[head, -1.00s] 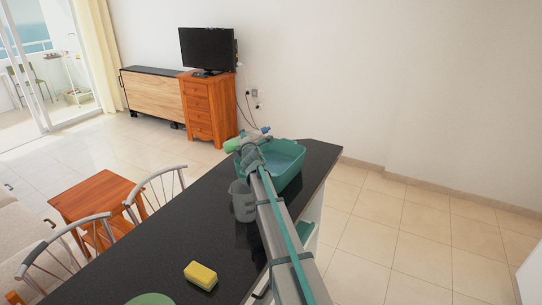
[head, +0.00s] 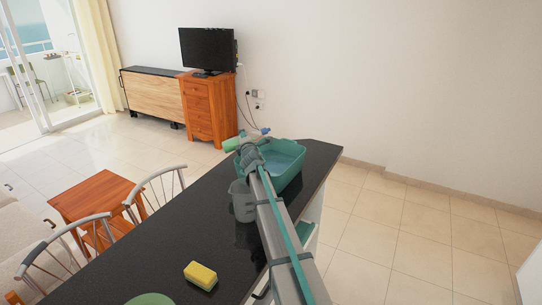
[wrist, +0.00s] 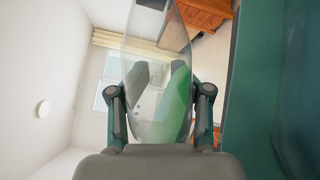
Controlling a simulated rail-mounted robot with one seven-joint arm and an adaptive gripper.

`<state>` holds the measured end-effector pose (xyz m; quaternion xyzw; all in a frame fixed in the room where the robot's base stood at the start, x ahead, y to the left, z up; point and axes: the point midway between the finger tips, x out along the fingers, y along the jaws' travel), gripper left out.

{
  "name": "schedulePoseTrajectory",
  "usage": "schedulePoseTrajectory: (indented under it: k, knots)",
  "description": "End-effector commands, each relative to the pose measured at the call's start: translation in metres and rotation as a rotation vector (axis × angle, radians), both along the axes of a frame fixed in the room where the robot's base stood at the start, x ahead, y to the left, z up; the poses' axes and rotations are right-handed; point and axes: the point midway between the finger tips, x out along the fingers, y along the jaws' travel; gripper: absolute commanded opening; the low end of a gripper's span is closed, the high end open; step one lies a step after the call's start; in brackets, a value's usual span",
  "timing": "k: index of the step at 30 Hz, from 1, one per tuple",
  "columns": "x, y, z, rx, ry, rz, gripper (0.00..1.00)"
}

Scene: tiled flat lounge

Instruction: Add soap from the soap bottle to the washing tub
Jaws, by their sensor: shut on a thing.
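The soap bottle (wrist: 158,60) is clear with green liquid inside. It fills the middle of the wrist view, between the two fingers of my gripper (wrist: 158,95), which is shut on it. In the head view the bottle is small and partly hidden by my arm. It looks tipped over sideways, with a blue end (head: 265,130) toward the right, near the tub's back left rim. The washing tub (head: 287,160) is teal and stands at the far end of the black counter. Its wall (wrist: 245,95) shows at the right of the wrist view. The tub's inside is partly hidden.
A grey cup (head: 242,203) stands on the counter (head: 170,250) left of my arm. A yellow sponge (head: 200,275) and a green plate (head: 150,300) lie nearer. Chairs and a small wooden table (head: 93,202) stand to the left. Floor is clear to the right.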

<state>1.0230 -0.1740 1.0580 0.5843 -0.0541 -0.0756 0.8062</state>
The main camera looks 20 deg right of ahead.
Motion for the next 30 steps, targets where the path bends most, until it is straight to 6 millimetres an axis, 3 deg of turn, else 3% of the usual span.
schedulePoseTrajectory:
  k: [30]
  knots:
    - [0.0001, 0.0013, 0.0013, 0.061, -0.012, 0.0, 0.0]
